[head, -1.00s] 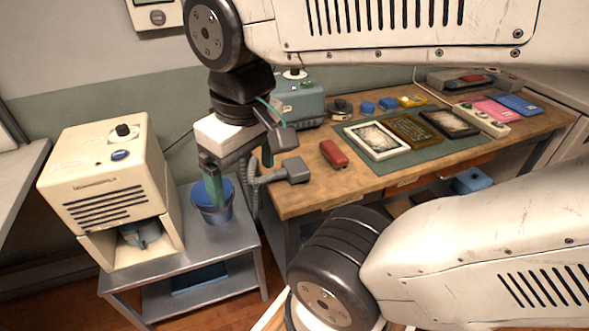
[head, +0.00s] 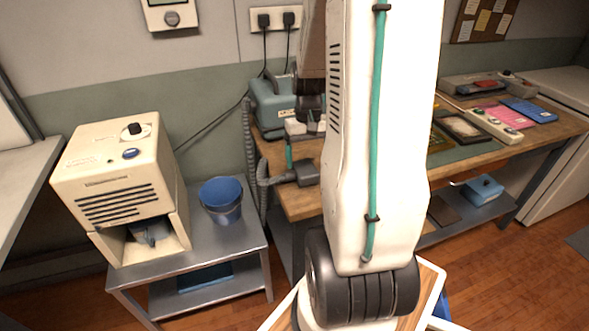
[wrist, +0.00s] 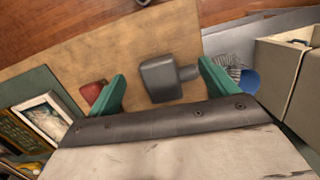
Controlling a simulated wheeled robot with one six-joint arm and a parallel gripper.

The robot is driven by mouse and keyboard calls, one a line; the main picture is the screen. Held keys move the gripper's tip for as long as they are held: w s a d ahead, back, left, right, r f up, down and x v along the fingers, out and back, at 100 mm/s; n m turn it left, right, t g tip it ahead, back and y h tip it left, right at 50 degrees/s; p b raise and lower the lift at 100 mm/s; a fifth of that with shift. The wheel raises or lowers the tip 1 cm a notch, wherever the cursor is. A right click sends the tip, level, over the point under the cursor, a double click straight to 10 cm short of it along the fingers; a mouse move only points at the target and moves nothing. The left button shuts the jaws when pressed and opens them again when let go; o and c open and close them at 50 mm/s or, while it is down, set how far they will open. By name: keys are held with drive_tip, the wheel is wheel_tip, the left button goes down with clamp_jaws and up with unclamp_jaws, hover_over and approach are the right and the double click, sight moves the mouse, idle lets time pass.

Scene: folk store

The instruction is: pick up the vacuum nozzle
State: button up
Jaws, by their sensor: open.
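The vacuum nozzle (head: 306,172) is a dark grey block on a ribbed grey hose, at the left front corner of the wooden workbench. In the wrist view the nozzle (wrist: 160,76) lies between my two green fingers as seen from above, with its neck pointing right towards the right finger. My gripper (wrist: 162,68) is open and empty, one finger on each side of the nozzle. In the head view one green finger (head: 289,155) shows above and left of the nozzle; my arm hides much of the gripper. I cannot tell the exact height of the fingers above it.
The teal vacuum body (head: 268,103) stands behind on the workbench (head: 300,205). A red object (wrist: 92,91) lies close by the left finger. A blue bucket (head: 221,202) and a cream machine (head: 115,180) stand on the metal cart. Framed pictures (wrist: 45,120) lie on a green mat.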

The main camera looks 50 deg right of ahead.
sight(305, 167)
drive_tip(key=shift+n+t+h, duration=0.3)
drive_tip(key=shift+t+h, duration=0.2)
drive_tip(key=w+d, duration=0.2)
drive_tip(key=d, duration=0.1)
drive_tip(key=shift+w+d+f, duration=0.1)
drive_tip(key=shift+w+f, duration=0.25)
drive_tip(key=shift+w, duration=0.05)
wheel_tip(305, 167, down, 8)
drive_tip(key=shift+w+r, duration=0.15)
drive_tip(key=c, duration=1.2)
drive_tip(key=shift+r, duration=0.15)
